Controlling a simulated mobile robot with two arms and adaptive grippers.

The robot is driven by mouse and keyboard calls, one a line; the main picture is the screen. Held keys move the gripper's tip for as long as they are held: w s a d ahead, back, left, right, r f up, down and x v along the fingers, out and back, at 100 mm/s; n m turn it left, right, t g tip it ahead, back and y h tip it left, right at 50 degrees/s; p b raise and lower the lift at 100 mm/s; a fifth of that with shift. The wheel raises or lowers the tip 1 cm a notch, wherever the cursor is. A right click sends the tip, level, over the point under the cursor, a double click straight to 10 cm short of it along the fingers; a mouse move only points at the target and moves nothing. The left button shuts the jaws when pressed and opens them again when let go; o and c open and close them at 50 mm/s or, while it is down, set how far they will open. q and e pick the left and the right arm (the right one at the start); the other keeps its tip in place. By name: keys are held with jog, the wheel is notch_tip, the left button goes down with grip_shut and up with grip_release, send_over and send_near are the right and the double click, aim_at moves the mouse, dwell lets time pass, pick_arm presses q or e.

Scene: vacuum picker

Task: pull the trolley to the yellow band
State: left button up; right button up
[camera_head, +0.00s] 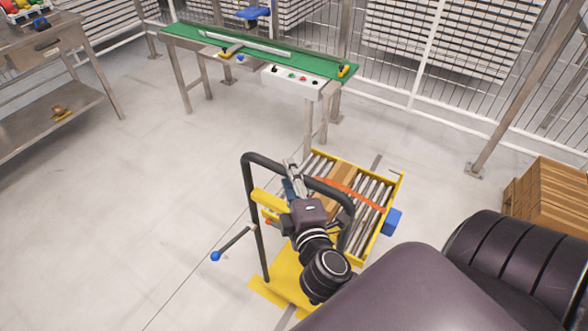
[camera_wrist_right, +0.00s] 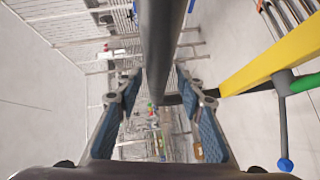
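The trolley (camera_head: 398,190) has a yellow frame with rollers and a tall dark tubular handle (camera_head: 250,190), which stands upright. My right gripper (camera_head: 292,172) is at the handle's crossbar. In the right wrist view its two blue-padded fingers (camera_wrist_right: 157,75) are spread, with the dark handle tube (camera_wrist_right: 161,40) running between them and visible gaps on both sides. A flat yellow area (camera_head: 270,291) lies low at the handle's foot; I cannot tell whether it is the floor band or part of the trolley. My left gripper is out of view.
A green conveyor table (camera_head: 300,60) with a control box stands behind the trolley. A metal workbench (camera_head: 40,45) is at the upper left, a stack of brown boxes (camera_head: 555,195) at the right. Wire fencing runs along the back. The floor (camera_head: 150,190) left of the trolley is clear.

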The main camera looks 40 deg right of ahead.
jog(key=v, duration=1.1)
jog(key=shift+s+a, duration=0.2)
jog(key=shift+s, duration=0.15)
jog(key=shift+r, duration=0.15)
